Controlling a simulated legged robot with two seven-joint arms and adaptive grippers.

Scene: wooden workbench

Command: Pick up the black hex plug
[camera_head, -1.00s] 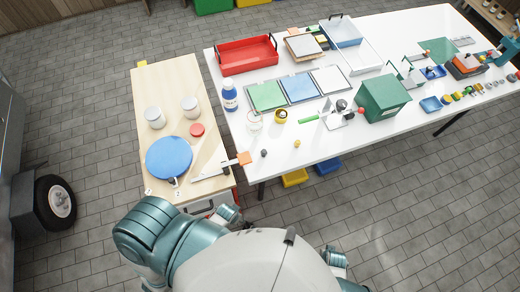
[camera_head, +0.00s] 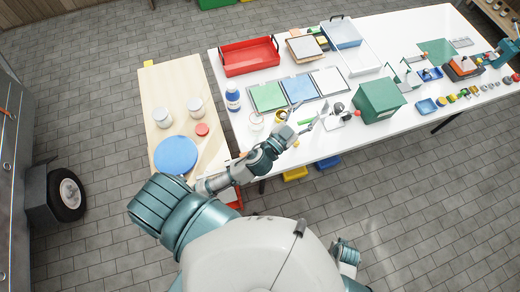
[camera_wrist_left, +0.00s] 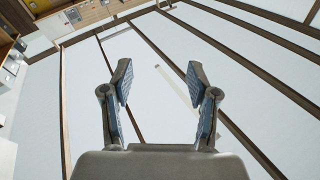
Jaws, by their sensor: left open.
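I cannot pick out the black hex plug now. A small dark piece stood near the front left edge of the white table (camera_head: 356,137) in the earlier head view; my left forearm and wrist now cover that spot. My left gripper (camera_head: 309,126) is over the front part of the table, pointing right, beside the grey metal fixture. In the left wrist view, my left gripper (camera_wrist_left: 160,82) is open, with nothing between its fingers. That view shows pale panels and dark beams, no table top.
A green box (camera_head: 380,99) stands right of my left gripper. Green, blue and white panels lie behind it, with a red tray (camera_head: 249,55) farther back. A blue bottle (camera_head: 232,97) stands left. The wooden side table (camera_head: 183,85) holds two cans and a blue disc (camera_head: 176,155).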

